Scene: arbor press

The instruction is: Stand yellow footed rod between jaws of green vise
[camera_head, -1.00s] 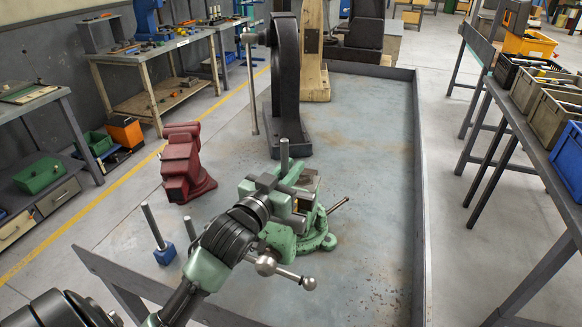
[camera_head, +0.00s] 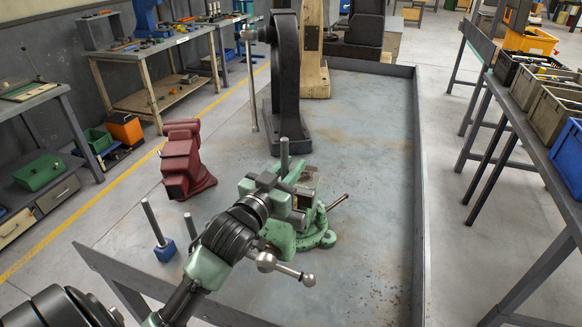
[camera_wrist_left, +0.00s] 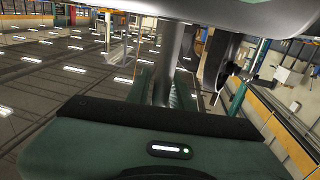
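A grey upright rod (camera_head: 284,157) stands at the green vise (camera_head: 318,232). Its foot is hidden behind my left gripper and the vise, so no yellow shows. My left gripper (camera_head: 282,188) is at the rod's lower part, over the vise. Whether its fingers press on the rod or stand a little open around it cannot be told. In the left wrist view the rod (camera_wrist_left: 165,75) runs up the middle, with green vise parts behind it. My right gripper is not in view.
A blue-footed rod (camera_head: 157,232) stands left of my left arm. A red vise (camera_head: 184,165) and a black arbor press (camera_head: 287,95) are farther back. The table's right half is clear, inside a raised rim (camera_head: 419,200). Bins line the bench (camera_head: 520,135) at right.

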